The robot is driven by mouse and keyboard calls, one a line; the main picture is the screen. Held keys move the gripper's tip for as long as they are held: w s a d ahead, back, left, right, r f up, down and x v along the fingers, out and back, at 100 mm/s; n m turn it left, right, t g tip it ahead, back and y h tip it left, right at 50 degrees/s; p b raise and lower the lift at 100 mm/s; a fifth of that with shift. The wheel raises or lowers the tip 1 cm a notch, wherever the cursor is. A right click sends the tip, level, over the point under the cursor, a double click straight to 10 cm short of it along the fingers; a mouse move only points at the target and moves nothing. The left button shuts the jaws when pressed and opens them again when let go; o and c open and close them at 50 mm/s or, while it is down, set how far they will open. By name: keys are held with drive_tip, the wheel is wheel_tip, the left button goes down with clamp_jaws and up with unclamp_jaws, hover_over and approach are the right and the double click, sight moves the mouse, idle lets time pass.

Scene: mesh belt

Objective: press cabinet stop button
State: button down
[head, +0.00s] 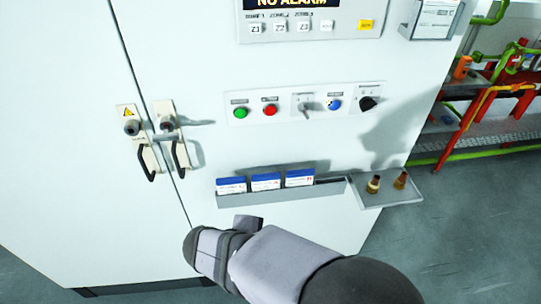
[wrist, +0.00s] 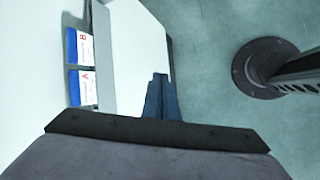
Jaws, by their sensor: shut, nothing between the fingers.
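The red button (head: 270,110) sits on the white control strip (head: 318,92) on the cabinet front (head: 80,60), right of the green button (head: 240,113). A small label is above each; the words are too small to read. The gripper is well apart from the red button, which the wrist view does not show.
The strip also holds a switch (head: 304,105), a blue button (head: 334,104) and a black knob (head: 367,103). Below, a rack (head: 290,193) holds blue-and-white boxes (head: 266,182); a side tray (head: 395,192) bears two brass pieces. Door handles (head: 180,150) protrude at left. Space before the strip is clear.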

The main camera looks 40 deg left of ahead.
sight(270, 110)
drive_tip(key=w+a+r+t, duration=0.3)
drive_tip(key=w+r+t, duration=0.1)
drive_tip(key=r, duration=0.6)
drive_tip(key=w+a+r+n+t+y, duration=0.1)
drive_tip(key=w+a+r+t, duration=0.3)
drive_tip(key=w+r, duration=0.3)
wheel_tip(270, 110, up, 4)
drive_tip(key=shift+f+n+t, duration=0.25)
drive_tip(key=shift+n+t, duration=0.05)
drive_tip(key=shift+a, duration=0.2)
drive_tip(key=shift+w+a+p, duration=1.8)
drive_tip(key=shift+w+a, duration=1.25)
drive_tip(key=shift+w, duration=0.05)
drive_tip(key=shift+w+a+f, duration=0.1)
drive_tip(key=shift+w, duration=0.05)
drive_tip(key=shift+w+a, duration=0.2)
